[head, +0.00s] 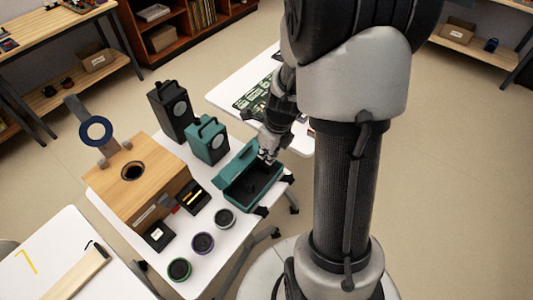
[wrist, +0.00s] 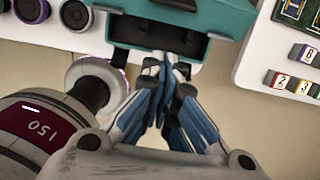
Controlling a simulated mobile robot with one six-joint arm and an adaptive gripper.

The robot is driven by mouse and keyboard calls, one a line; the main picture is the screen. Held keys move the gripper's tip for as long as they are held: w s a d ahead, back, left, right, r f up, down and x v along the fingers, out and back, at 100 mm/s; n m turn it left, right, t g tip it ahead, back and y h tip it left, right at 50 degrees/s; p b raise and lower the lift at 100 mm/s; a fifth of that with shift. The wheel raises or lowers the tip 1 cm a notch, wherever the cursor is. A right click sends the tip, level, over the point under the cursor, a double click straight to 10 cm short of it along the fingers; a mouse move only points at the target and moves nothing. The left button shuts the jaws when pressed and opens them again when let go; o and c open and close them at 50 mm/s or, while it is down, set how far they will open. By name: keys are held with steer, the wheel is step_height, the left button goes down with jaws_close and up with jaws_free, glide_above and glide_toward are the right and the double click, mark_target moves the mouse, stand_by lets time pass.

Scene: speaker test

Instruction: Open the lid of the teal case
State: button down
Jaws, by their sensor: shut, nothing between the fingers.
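The teal case (head: 272,196) stands on the white table, near its right end. Its lid (head: 236,163) stands raised along the far left side, and the dark inside shows from above. My gripper (head: 267,157) is over the case's far end, close to the lid's right end; I cannot tell whether it touches. In the wrist view my gripper (wrist: 166,68) has its fingertips together, with nothing between them. There the teal case (wrist: 232,16) fills the top, with a dark part just beyond the fingertips.
On the same table (head: 203,268) are a teal speaker (head: 207,143), a black speaker (head: 171,112), a wooden box (head: 138,185) and several round drivers, including a purple-ringed one (head: 203,243). Another white table (head: 233,88) with a green board stands behind my gripper.

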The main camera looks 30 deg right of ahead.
mark_target(243, 159)
step_height(243, 159, down, 6)
steer(key=w+b, duration=0.1)
steer(key=b, duration=0.2)
steer(key=w, duration=0.1)
steer(key=w+a+r, duration=0.1)
steer(key=w+r, duration=0.1)
steer(key=shift+w+a+r, duration=0.1)
steer(key=shift+w+a, duration=0.05)
steer(key=shift+a, duration=0.15)
steer(key=shift+r+p, duration=0.15)
steer(key=shift+p, duration=0.3)
